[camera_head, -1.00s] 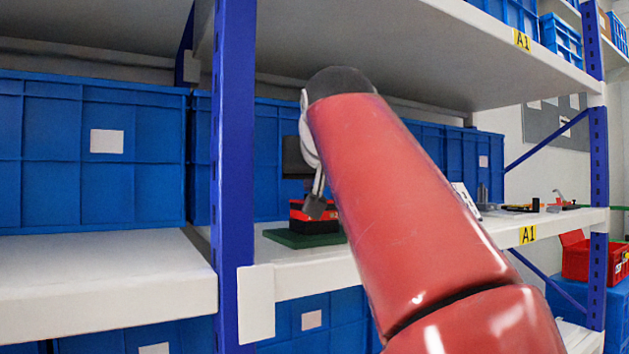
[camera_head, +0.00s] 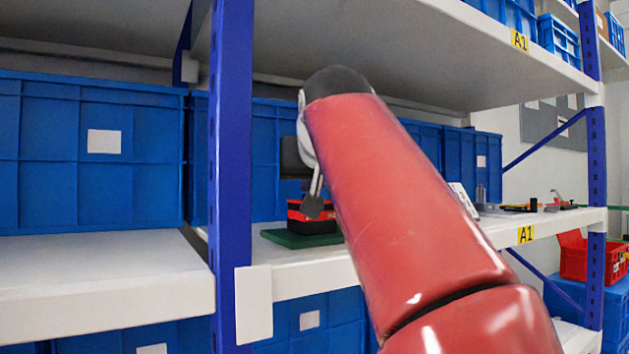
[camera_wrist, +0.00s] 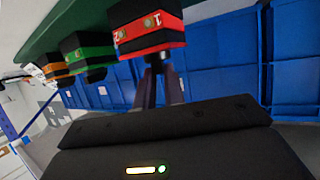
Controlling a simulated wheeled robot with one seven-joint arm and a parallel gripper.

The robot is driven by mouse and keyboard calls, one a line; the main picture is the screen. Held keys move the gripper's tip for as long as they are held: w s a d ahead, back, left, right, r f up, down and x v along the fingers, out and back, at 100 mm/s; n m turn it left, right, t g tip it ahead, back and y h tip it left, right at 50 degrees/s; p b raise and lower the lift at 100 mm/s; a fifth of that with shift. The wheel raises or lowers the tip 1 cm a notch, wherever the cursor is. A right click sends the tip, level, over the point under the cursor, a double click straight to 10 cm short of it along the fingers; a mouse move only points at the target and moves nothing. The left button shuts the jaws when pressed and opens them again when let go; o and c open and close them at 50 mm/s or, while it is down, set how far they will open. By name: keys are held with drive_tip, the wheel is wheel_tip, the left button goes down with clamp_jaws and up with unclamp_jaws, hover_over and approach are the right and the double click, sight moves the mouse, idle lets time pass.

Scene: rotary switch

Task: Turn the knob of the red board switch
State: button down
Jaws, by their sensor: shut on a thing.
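The red switch (camera_wrist: 148,34) hangs at the top middle of the wrist view, with labels 1 and 2 on its red band. Its dark knob (camera_wrist: 157,58) sticks out toward my gripper. My gripper (camera_wrist: 158,76) is shut on this knob, its two fingers hiding much of it. In the head view the red switch (camera_head: 296,214) stands on a green board (camera_head: 300,239) on the shelf. My gripper (camera_head: 312,206) is in front of it there, and my red arm hides the board's right part.
A green switch (camera_wrist: 88,52) and an orange switch (camera_wrist: 55,70) sit beside the red one. A blue rack post (camera_head: 231,170) stands left of the board. Blue crates (camera_head: 262,160) are close behind, and an upper shelf (camera_head: 400,55) hangs above.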

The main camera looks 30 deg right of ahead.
drive_tip(key=shift+w+a, duration=0.15)
drive_tip(key=shift+a, duration=0.1)
drive_tip(key=c, duration=1.3)
unclamp_jaws()
drive_tip(key=shift+c, duration=0.2)
drive_tip(key=shift+s+r, duration=0.15)
drive_tip(key=shift+s, duration=0.2)
drive_tip(key=v, duration=0.7)
drive_tip(key=shift+p, duration=0.35)
drive_tip(key=shift+a, duration=0.1)
